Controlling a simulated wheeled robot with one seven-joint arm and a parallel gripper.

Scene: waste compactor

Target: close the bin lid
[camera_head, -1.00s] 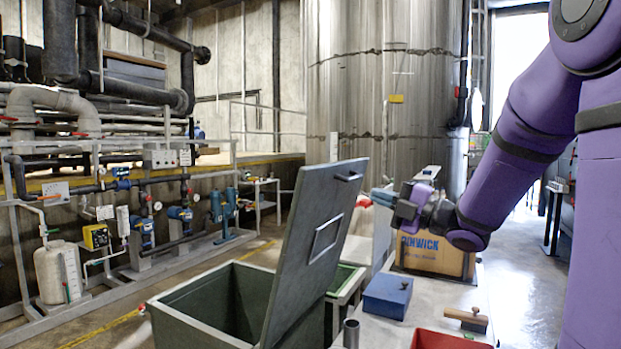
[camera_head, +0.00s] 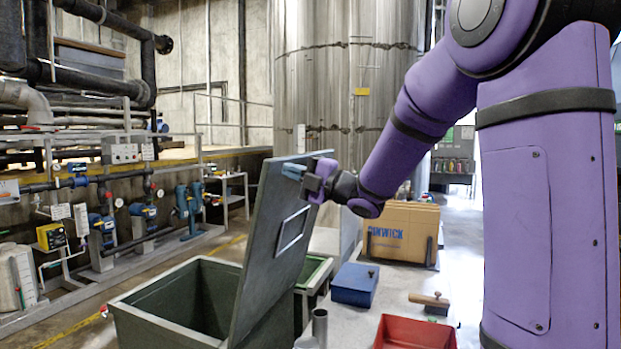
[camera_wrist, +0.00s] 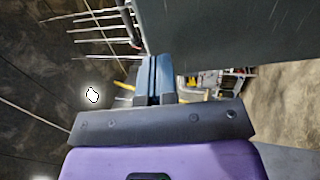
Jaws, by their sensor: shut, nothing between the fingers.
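The bin (camera_head: 160,331) is a dark green box at the lower left in the head view, and its inside shows. Its grey-green lid (camera_head: 262,240) stands raised and tilted at the bin's right side, with a rectangular frame on its face. My gripper (camera_head: 294,171) is shut and empty at the lid's upper edge, on its right side. In that view I cannot tell whether the fingers touch the lid. In the wrist view the shut fingers (camera_wrist: 156,78) point up the picture, and a dark flat panel (camera_wrist: 230,35), likely the lid, lies just right of them.
A bench to the right of the bin holds a blue box (camera_head: 355,285), a red tray (camera_head: 413,333), a brush (camera_head: 430,302) and a cardboard box (camera_head: 402,233). A metal cylinder (camera_head: 319,325) stands near the lid's base. Pipes and pumps line the left wall.

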